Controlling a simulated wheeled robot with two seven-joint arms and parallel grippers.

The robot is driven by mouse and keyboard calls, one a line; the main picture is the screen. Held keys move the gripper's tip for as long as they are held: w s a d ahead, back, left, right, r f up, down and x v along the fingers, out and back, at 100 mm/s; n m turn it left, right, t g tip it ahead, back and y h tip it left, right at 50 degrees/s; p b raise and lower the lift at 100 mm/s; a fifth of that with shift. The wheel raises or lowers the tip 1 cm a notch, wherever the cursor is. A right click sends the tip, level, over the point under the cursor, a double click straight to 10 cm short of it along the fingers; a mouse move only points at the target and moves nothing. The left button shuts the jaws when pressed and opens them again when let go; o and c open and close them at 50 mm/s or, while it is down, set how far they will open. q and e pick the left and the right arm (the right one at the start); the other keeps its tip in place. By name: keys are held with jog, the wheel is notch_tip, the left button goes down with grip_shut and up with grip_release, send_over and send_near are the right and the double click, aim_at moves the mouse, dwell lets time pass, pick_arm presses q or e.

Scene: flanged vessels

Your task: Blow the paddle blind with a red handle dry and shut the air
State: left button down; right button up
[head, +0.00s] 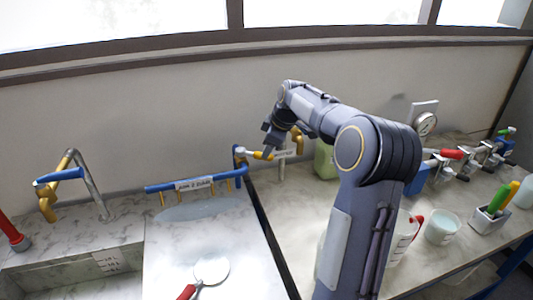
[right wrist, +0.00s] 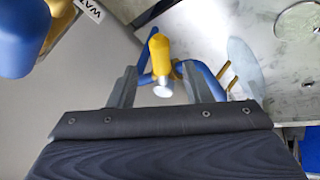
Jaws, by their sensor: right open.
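The paddle blind (head: 212,270) lies on the light worktop at the bottom of the head view; its round pale disc and part of the red handle show. The disc also shows at the top right of the wrist view (right wrist: 297,20). A blue air bar (head: 160,187) with yellow nozzles and a label stands at the worktop's back. At its right end is a yellow lever with a white tip (head: 260,155). My right gripper (head: 268,143) is open, its fingers (right wrist: 160,80) on either side of the yellow lever (right wrist: 158,50). My left gripper is out of view.
A tap with a blue lever (head: 60,175) stands by a sink at the left. Right of my arm are a beaker (head: 443,228), a gauge (head: 426,124) and a holder with coloured handles (head: 488,220). A pale bluish patch (head: 195,209) lies below the air bar.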

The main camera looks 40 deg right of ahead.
jog(key=v, duration=0.3)
jog(key=shift+s+r, duration=0.15)
jog(key=shift+r, duration=0.2)
jog(key=shift+c, duration=0.4)
